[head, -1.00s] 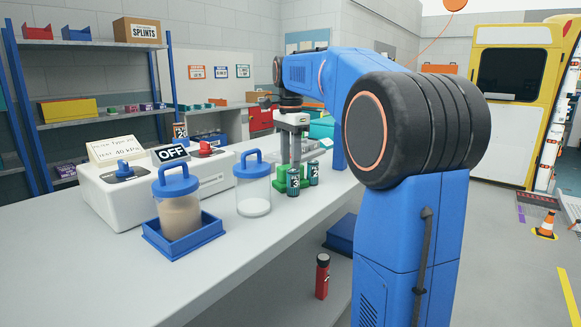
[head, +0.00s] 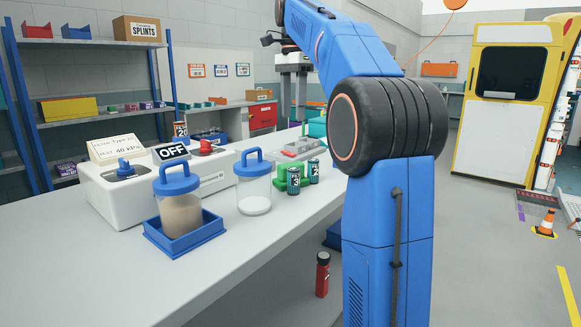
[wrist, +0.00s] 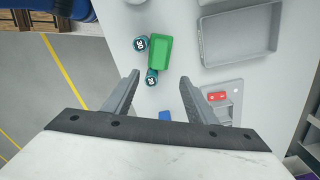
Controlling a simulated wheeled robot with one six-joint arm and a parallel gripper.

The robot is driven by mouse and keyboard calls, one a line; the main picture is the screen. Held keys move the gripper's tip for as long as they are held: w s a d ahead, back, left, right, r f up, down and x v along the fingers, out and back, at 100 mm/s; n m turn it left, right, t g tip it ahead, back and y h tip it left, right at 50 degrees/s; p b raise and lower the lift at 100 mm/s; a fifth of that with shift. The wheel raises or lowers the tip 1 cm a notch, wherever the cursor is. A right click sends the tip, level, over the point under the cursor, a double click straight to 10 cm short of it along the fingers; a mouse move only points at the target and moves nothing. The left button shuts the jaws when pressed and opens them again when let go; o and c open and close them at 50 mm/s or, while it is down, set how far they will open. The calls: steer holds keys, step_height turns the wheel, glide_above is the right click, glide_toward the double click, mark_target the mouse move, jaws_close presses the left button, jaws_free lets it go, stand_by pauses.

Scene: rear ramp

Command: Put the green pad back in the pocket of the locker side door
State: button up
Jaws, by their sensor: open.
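A green rectangular block-like item (head: 279,183) lies on the bench beside two dark cylinders (head: 293,181); I cannot tell whether it is the pad. It also shows in the wrist view (wrist: 173,53), with a cylinder on its left and another at its near end. My gripper (wrist: 161,80) is open with nothing between its fingers. It hangs above the bench, apart from the green item. In the head view my gripper (head: 292,115) is raised behind the cylinders, partly hidden by my arm. I cannot pick out the locker side door or its pocket.
Lidded jars (head: 253,187) and a white box with an OFF sign (head: 120,190) stand on the bench. A grey tray (wrist: 205,45) lies right of the green item. A yellow door (head: 498,125) stands at the back right, near an orange cone (head: 546,225).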

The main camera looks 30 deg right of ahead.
glide_above(291, 163)
steer(key=f, duration=1.1)
steer(key=shift+s+d+f, duration=0.15)
steer(key=shift+d, duration=0.15)
steer(key=shift+a+f, duration=0.2)
steer(key=shift+f, duration=1.15)
steer(key=shift+a+f, duration=0.2)
steer(key=shift+f, duration=1.1)
steer(key=c, duration=1.2)
